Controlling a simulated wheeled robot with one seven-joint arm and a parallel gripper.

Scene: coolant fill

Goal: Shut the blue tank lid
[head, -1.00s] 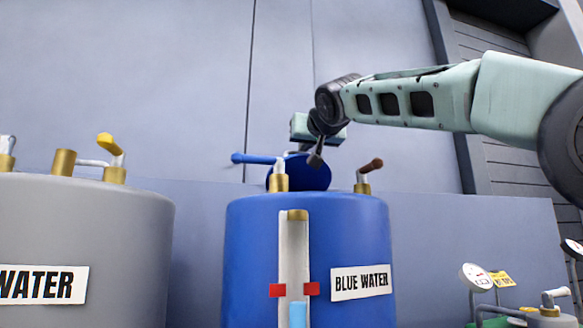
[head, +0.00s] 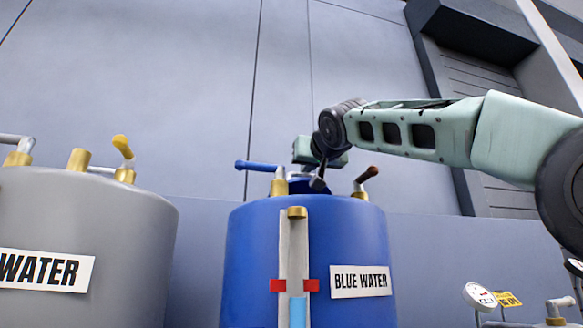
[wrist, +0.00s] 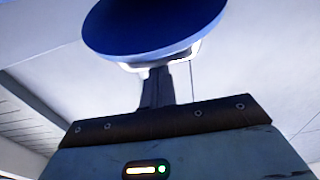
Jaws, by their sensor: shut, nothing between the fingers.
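The blue tank (head: 255,250) labelled "BLUE WATER" stands in the middle of the head view. Its blue lid (head: 301,186) shows as a low dark-blue shape above the tank's top edge, partly hidden by a fitting and my gripper. The lid (wrist: 152,25) fills the top of the wrist view as a tilted disc, with a pale edge under it. My gripper (head: 318,184) is shut and empty, pointing down at the lid's right side. In the wrist view, my fingers (wrist: 156,88) reach to the lid's edge; I cannot tell whether they touch.
A blue-handled valve (head: 257,166) and a brown-knobbed valve (head: 366,177) stand on the tank top, either side of the lid. A sight tube (head: 293,255) runs down the tank's front. A grey tank (head: 120,230) stands left. Gauges (head: 480,297) are at lower right.

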